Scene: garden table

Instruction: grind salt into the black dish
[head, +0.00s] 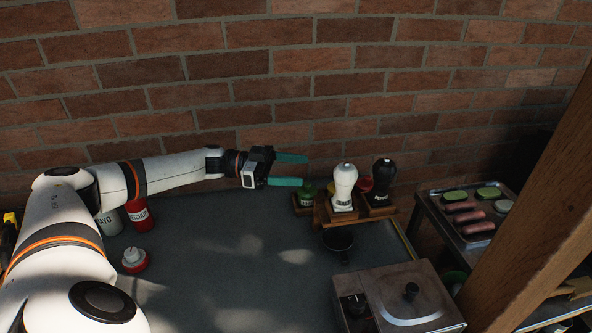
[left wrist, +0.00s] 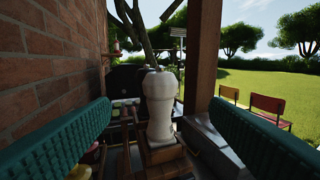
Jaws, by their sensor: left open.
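A white mill (head: 344,184), with lettering too small to read surely, stands upright in a wooden rack (head: 325,215) at the back right of the table. A black mill (head: 382,178) stands just right of it. A small black dish (head: 338,241) sits on the table in front of the rack. My left gripper (head: 295,170) is open and empty, left of the white mill, its teal fingers pointing toward it. In the left wrist view the white mill (left wrist: 160,105) stands ahead, between the spread fingers and apart from them. My right gripper is not in view.
A metal cooker with a lid (head: 408,292) stands front right of the dish. A green-topped jar (head: 308,194) is in the rack. Red and white bottles (head: 139,215) stand at left. A food tray (head: 470,213) and wooden post (head: 535,200) are right. The table's middle is clear.

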